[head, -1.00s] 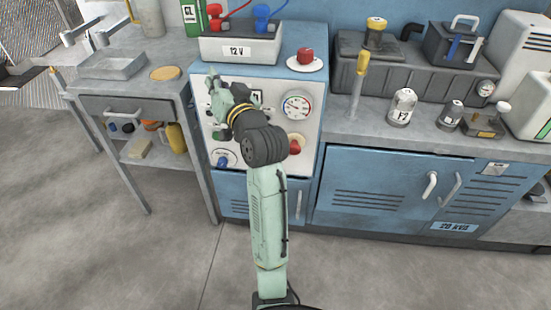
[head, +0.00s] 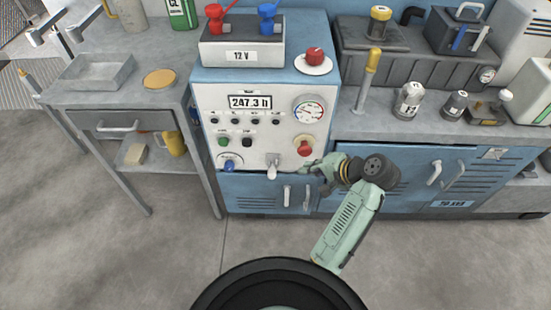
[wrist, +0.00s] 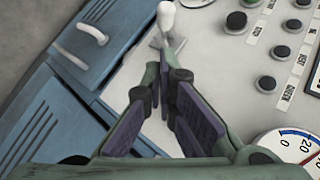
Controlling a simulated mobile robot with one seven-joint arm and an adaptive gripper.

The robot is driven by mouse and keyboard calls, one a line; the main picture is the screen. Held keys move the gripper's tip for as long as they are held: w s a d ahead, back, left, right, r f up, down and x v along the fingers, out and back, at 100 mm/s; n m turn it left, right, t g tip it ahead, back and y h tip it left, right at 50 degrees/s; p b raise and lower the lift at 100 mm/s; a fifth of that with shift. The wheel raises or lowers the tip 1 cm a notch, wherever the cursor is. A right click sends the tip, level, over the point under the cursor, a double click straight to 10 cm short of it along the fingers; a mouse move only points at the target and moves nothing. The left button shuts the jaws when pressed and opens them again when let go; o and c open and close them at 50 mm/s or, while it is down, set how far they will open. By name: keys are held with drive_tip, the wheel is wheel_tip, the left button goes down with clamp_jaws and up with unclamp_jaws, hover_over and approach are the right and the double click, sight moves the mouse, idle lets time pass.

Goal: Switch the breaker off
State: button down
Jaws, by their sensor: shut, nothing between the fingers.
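A white-tipped toggle lever (head: 272,170) stands out from the lower middle of the white control panel (head: 210,100). I take it for the breaker; its label is too small to read. The lever also shows at the top of the wrist view (wrist: 166,18), on a pale plate. My gripper (head: 306,170) is just right of the lever, low in front of the panel. In the wrist view my gripper's fingers (wrist: 158,72) are shut and empty, pointing at the lever's base. Whether a fingertip touches the lever I cannot tell.
The panel has a red knob (head: 304,147), a blue knob (head: 229,164), a round gauge (head: 309,110), a display (head: 250,102) and several black buttons. Blue cabinet doors (head: 400,180) with handles lie below and right. A 12 V box (head: 241,55) sits on top.

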sight(272, 170)
drive_tip(key=shift+w+a, duration=0.15)
drive_tip(key=shift+a, duration=0.1)
drive_tip(key=shift+a+f, duration=0.1)
drive_tip(key=p+x, duration=0.1)
drive_tip(key=x, duration=0.9)
drive_tip(key=shift+p, duration=0.4)
drive_tip(key=shift+f+t+b, duration=0.2)
drive_tip(key=shift+t+b, duration=0.5)
drive_tip(key=shift+b, duration=0.4)
